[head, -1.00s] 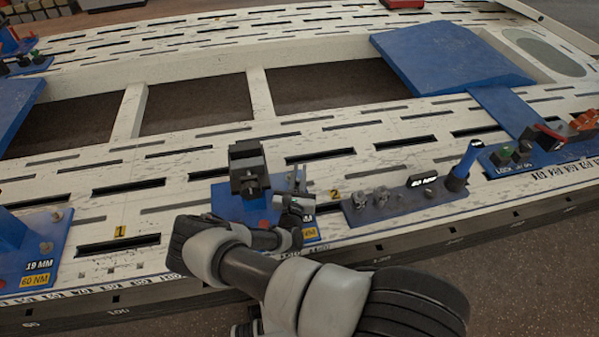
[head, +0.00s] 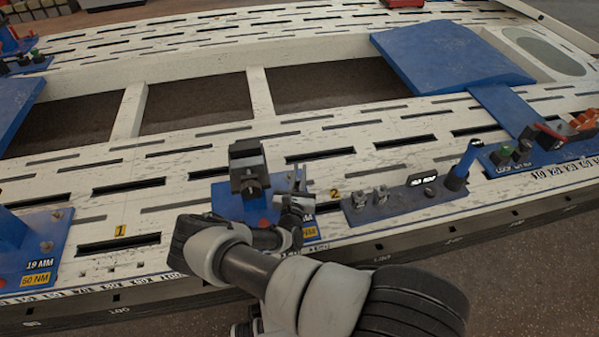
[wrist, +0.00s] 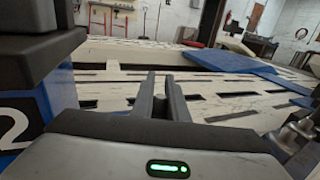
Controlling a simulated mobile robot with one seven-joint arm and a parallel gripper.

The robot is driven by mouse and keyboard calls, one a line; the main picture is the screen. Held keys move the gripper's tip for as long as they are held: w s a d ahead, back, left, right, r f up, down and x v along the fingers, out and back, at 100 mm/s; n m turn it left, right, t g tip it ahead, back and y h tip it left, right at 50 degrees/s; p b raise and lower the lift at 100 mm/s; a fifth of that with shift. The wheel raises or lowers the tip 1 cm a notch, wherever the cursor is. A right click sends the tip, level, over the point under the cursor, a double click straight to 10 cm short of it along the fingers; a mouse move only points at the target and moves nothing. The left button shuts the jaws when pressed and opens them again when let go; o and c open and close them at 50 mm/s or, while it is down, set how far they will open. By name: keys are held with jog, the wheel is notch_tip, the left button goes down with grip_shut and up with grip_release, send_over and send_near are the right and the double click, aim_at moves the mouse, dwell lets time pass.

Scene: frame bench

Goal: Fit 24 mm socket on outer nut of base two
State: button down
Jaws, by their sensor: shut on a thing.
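Base two is a blue plate (head: 228,203) with a dark upright block (head: 248,165) on it, seen in the head view. My gripper (head: 299,180) is over the right part of this plate, to the right of the block, with its fingers pointing away from my arm. In the wrist view its two fingers (wrist: 161,90) are close together on a small dark piece, apparently a socket (wrist: 160,105). Its size cannot be read. The outer nut cannot be made out behind my gripper and wrist. The block's side, marked 2, fills the left of the wrist view.
Another blue base (head: 30,250), labelled 19 MM, lies at left. The slotted pale frame (head: 190,150) is open beyond the block.

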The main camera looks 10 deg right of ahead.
jog(key=shift+f+b, duration=1.25)
jog(key=shift+f, duration=0.6)
jog(key=c, duration=1.7)
grip_release()
jog(key=shift+o, duration=0.2)
jog(key=shift+s, duration=0.15)
jog(key=p+v, duration=0.3)
jog(key=v, duration=1.4)
jog(key=shift+p, duration=0.4)
jog(key=shift+r, duration=0.15)
